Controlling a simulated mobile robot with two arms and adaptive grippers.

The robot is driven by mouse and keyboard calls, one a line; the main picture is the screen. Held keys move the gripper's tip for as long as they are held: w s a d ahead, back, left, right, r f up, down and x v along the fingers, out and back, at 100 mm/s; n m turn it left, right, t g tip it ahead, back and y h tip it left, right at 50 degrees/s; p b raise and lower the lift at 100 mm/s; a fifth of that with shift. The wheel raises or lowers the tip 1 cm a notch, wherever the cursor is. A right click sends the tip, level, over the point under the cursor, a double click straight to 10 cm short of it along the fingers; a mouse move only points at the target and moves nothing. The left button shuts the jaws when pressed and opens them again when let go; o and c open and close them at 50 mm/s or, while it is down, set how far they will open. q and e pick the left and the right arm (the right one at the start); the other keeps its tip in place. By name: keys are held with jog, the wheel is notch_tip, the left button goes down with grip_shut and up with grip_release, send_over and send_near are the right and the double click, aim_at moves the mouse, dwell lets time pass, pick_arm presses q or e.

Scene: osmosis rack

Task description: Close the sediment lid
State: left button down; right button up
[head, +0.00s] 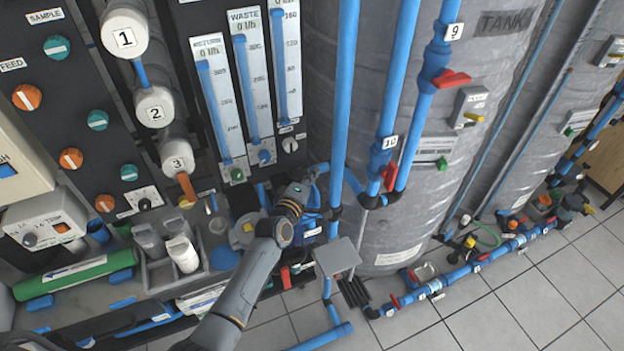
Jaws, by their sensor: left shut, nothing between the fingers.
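I cannot make out for certain which part is the sediment lid, as no label with that name is readable. A grey square plate (338,257) lies flat beside my arm, low in front of the tank; I cannot tell whether it is a lid. My left gripper (308,182) is at the end of the grey arm from the bottom. It is small in the view, shut and empty, close to the blue vertical pipes beside the rack panel. Part of the rack's lower shelf is hidden behind my arm.
White cylinders numbered 1, 2 and 3 (177,158) stand at the left. Blue pipes (342,110) rise before the large grey tank (400,215). A tray of cups (160,274) and a green roll (62,277) sit lower left. The tiled floor (510,300) is clear at right.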

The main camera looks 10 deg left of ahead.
pick_arm(q)
jog(key=shift+s+d+r+p, duration=1.2)
jog(key=shift+s+r+p, duration=1.85)
jog(key=shift+s+r, duration=0.65)
pick_arm(e)
jog(key=shift+r, duration=3.75)
pick_arm(q)
jog(key=s+a+f+m+g+b, duration=0.1)
jog(key=s+f+m+g+b, duration=0.15)
jog(key=s+f, duration=0.65)
jog(key=s+a+f+m+g+y+b, duration=0.1)
jog(key=s+f+m+g+b, duration=0.15)
jog(key=f, duration=1.35)
jog(key=s+a+f+m+g+b, duration=0.1)
jog(key=s+f+m+g+b, duration=0.15)
jog(key=s+f, duration=0.7)
jog(key=s+a+f+m+g+y+b, duration=0.1)
jog(key=s+a+f+m+g+b, duration=0.2)
jog(key=s+f, duration=0.9)
jog(key=s+a+f+m+g+y+b, duration=0.1)
jog(key=s+a+f+m+g+b, duration=0.3)
jog(key=s+f, duration=0.8)
jog(key=s+a+m, duration=0.2)
jog(key=s+a, duration=0.2)
jog(key=s, duration=0.3)
jog(key=shift+a+f, duration=0.2)
jog(key=shift+f, duration=0.15)
pick_arm(e)
notch_tip(320, 180, down, 14)
jog(key=shift+s+f, duration=0.25)
